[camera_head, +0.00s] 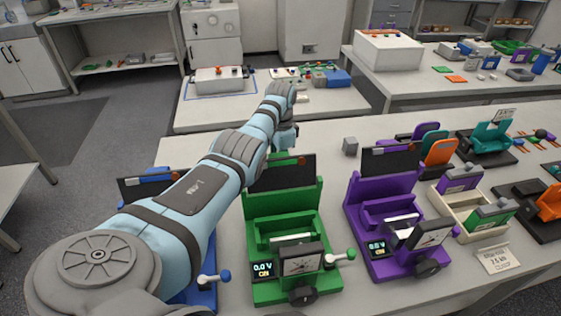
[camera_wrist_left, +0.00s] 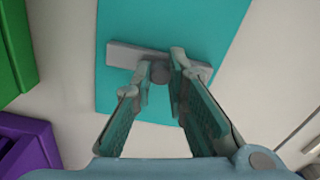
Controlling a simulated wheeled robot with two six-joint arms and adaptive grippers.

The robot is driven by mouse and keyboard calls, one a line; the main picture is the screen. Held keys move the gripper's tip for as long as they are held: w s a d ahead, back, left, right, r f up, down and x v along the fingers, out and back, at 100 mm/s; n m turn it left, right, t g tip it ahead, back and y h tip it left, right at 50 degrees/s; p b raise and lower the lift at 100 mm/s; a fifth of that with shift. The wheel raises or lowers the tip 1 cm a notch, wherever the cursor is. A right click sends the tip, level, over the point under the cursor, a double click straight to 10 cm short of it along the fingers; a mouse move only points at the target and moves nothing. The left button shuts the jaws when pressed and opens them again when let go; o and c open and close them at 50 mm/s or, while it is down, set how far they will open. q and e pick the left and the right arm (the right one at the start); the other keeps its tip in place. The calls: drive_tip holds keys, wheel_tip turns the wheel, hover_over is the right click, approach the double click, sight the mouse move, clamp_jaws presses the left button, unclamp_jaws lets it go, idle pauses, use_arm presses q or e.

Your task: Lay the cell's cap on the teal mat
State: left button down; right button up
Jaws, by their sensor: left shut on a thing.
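In the left wrist view, a grey bar-shaped cap (camera_wrist_left: 124,55) with a round knob lies across the view over the teal mat (camera_wrist_left: 140,20). My left gripper (camera_wrist_left: 162,68) has its fingertips closed around the knob. I cannot tell whether the cap touches the mat or hangs just above it. In the head view my left arm reaches away behind the green cycler (camera_head: 284,218), and its gripper is mostly hidden there. The mat and cap do not show in that view. My right gripper is not in view.
A purple cycler (camera_head: 388,210) stands right of the green one, and a blue cycler (camera_head: 206,290) is partly behind my arm. A small grey block (camera_head: 350,146) sits behind the purple cycler. A beige tray (camera_head: 452,212) holds a purple and a green cell at right.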

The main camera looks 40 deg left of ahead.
use_arm(q)
drive_tip(key=c, duration=1.6)
unclamp_jaws()
drive_tip(key=shift+o, duration=0.2)
drive_tip(key=shift+r, duration=0.2)
wheel_tip(320, 180, up, 12)
drive_tip(key=p, duration=0.2)
